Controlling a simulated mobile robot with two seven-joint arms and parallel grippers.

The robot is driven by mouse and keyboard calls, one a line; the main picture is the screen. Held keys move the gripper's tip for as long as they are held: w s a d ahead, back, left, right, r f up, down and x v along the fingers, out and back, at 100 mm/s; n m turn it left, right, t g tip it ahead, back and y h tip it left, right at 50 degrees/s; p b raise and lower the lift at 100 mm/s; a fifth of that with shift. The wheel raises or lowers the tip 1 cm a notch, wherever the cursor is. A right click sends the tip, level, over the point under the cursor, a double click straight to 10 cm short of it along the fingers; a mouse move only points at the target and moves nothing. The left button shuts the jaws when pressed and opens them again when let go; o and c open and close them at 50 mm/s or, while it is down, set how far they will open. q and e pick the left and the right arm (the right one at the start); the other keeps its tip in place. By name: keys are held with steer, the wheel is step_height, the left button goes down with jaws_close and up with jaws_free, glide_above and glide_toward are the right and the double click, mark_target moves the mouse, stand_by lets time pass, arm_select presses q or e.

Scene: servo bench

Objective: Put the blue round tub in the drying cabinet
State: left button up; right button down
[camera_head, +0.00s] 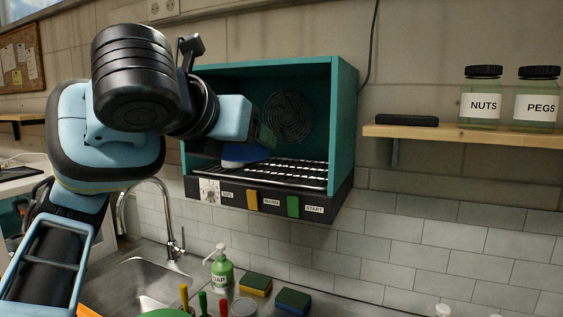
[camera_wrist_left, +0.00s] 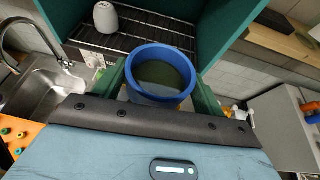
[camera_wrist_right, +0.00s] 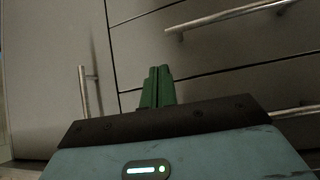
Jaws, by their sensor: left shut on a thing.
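The blue round tub (camera_wrist_left: 157,97) is held between the green fingers of my left gripper (camera_wrist_left: 161,78). Its open top faces the left wrist camera. In the head view the tub (camera_head: 243,153) shows partly, at the open front of the teal drying cabinet (camera_head: 343,125), above rack level. My left gripper (camera_head: 263,138) covers part of it. I cannot tell how far inside it is. The cabinet's wire rack (camera_head: 300,172) also shows in the left wrist view (camera_wrist_left: 130,43). My right gripper (camera_wrist_right: 157,86) is shut and empty, with its fingers together, before grey drawer fronts.
A whitish rounded object (camera_wrist_left: 106,17) stands on the rack at the left. The rack's right part looks clear. Below are a control panel (camera_head: 270,203), a sink (camera_head: 145,285), a soap bottle (camera_head: 221,272) and sponges (camera_head: 292,301). A shelf (camera_head: 460,134) holds jars at right.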

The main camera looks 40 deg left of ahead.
arm_select(q)
glide_above(286, 175)
steer(key=s, duration=0.1)
steer(key=shift+w+f, duration=0.2)
steer(key=shift+f, duration=0.15)
steer(key=shift+s+f, duration=0.1)
steer(key=shift+f, duration=1.3)
steer(key=shift+f, duration=0.1)
step_height(286, 175, down, 3)
steer(key=shift+r, duration=0.2)
steer(key=shift+w+f, duration=0.35)
steer(key=shift+w, duration=0.05)
steer(key=shift+f, duration=0.2)
steer(key=o, duration=1.1)
